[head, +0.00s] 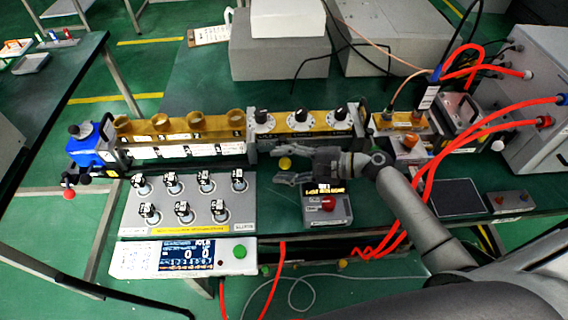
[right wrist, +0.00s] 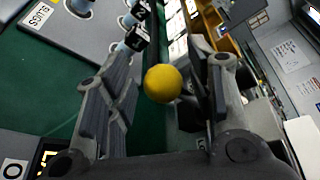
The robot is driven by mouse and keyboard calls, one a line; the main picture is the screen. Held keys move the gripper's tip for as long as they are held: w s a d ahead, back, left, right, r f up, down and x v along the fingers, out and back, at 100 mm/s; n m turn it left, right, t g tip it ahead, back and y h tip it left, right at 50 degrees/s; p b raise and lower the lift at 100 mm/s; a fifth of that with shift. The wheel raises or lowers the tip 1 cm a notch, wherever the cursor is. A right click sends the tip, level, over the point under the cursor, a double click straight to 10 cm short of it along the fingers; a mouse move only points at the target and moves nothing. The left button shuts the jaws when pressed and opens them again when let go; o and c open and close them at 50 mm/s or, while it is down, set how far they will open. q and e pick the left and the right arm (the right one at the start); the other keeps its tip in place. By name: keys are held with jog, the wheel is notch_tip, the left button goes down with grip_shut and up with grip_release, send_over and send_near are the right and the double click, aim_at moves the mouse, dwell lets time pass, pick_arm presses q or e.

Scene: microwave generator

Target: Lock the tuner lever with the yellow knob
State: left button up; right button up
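The yellow knob (head: 285,163) is a small round ball in front of the brass waveguide row. It also shows large in the right wrist view (right wrist: 163,83). My right gripper (head: 277,166) is open, its fingers pointing left in the head view, with the knob between them. In the right wrist view, the knob lies between the two open fingers (right wrist: 160,95), closer to the right one; clear space shows on its left. Whether it touches the right finger I cannot tell. The lever under the knob is hidden. My left gripper is not in view.
A brass waveguide with black-knobbed tuners (head: 300,120) runs behind the gripper. A grey panel of several plugs (head: 190,205) is to the left. A grey box with a red button (head: 328,205) sits just in front. Red cables (head: 430,170) hang near my right arm.

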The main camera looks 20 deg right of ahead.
jog(key=v, duration=0.7)
jog(key=shift+s+d, duration=0.15)
jog(key=shift+d, duration=0.05)
